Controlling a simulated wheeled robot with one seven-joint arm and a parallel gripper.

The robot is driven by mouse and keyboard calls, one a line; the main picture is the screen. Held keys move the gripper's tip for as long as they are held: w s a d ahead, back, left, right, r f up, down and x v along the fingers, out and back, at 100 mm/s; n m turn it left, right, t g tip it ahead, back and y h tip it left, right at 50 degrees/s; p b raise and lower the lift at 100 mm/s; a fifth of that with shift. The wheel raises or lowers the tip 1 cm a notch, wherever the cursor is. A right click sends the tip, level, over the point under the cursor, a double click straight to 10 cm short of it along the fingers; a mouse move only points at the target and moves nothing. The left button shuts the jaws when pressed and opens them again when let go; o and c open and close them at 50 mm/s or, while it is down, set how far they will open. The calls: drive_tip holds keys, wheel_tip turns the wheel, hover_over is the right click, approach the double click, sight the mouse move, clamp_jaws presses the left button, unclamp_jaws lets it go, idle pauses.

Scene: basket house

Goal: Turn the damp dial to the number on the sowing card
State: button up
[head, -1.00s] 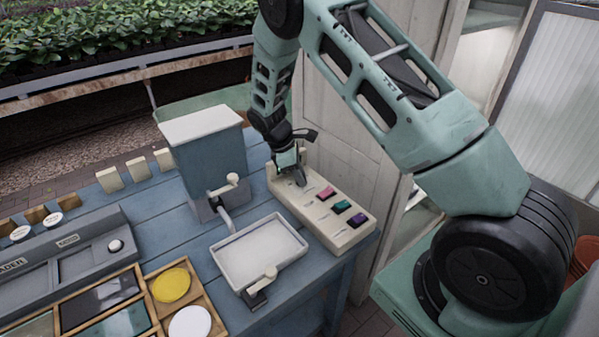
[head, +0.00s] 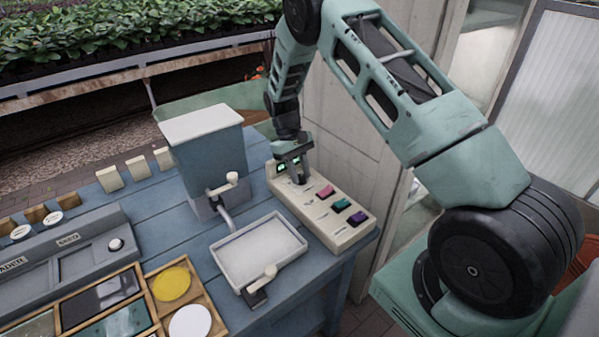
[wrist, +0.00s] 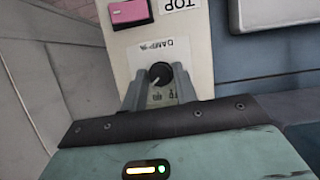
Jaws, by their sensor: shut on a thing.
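The damp dial (wrist: 160,72) is a small black knob on a cream control box (head: 336,240). An upside-down DAMP label sits beside it in the wrist view. The dial's pale pointer mark slants down and left in that view; the scale figures are too small or covered to read. My gripper (wrist: 158,88) is shut on the dial, a finger on either side. In the head view my gripper (head: 296,178) is down at the far end of the box and hides the dial. I cannot identify a sowing card or read any number.
The box carries pink (head: 325,191), green (head: 341,205) and purple (head: 357,218) switches. Left of it stand a blue-grey hopper (head: 205,160) with a spout and a white tray (head: 258,250). Small blank-looking cards (head: 109,179) stand at the bench's back. A wall is close right.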

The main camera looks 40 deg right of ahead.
drive_tip(key=shift+m+y, duration=0.4)
drive_tip(key=shift+m, duration=0.5)
drive_tip(key=o, duration=1)
drive_tip(key=shift+c, duration=0.2)
drive_tip(key=shift+r, duration=0.1)
drive_tip(key=b+v, duration=0.2)
drive_tip(key=v, duration=1.5)
drive_tip(key=shift+d+r, duration=0.1)
drive_tip(key=shift+r, duration=0.05)
